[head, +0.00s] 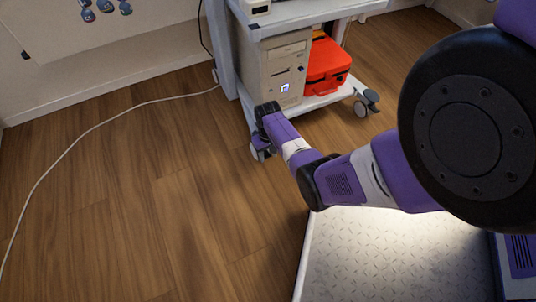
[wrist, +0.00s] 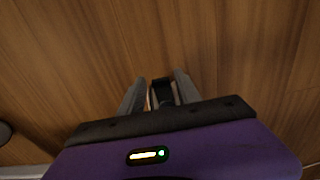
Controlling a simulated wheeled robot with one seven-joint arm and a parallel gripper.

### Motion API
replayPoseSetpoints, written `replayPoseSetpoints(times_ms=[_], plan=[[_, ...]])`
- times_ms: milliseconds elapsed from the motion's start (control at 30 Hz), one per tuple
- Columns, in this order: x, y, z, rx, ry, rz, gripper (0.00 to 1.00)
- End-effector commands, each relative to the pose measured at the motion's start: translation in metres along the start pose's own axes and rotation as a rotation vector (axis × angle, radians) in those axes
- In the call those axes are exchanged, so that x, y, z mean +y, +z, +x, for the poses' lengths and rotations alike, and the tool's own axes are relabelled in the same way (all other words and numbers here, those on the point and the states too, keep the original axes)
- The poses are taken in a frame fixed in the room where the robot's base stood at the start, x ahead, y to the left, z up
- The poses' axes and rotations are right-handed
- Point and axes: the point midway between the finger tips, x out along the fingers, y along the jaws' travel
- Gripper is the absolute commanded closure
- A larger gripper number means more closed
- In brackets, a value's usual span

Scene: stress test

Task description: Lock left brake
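The cart's left caster (head: 258,152) is at the near left foot of the cart, partly hidden by my arm. My gripper (head: 262,139) hangs low beside this caster, and its fingertips cannot be made out in the head view. In the wrist view my gripper (wrist: 160,82) has its two grey fingers apart. A small dark piece shows between them, with gaps at its sides; I cannot tell whether it is the brake lever. The brake's position cannot be seen.
The cart (head: 330,97) carries a beige computer (head: 275,68) and a red case (head: 327,66) on its lower shelf. Its right caster (head: 366,102) stands clear. A white cable (head: 95,124) crosses the wooden floor on the left, which is otherwise free.

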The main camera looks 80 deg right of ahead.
Motion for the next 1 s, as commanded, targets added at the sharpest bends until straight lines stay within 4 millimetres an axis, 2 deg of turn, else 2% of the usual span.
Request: replayPoseSetpoints(times_ms=[33,167,200,567,1000], plan=[[0.000,0.000,0.000,0.000,0.000,0.000,0.72],[0.000,0.000,0.000,0.000,0.000,0.000,0.98],[0.000,0.000,0.000,0.000,0.000,0.000,1.00],[0.000,0.004,0.002,0.049,0.000,0.001,1.00],[-0.001,0.012,0.021,0.346,0.001,-0.002,1.00]])
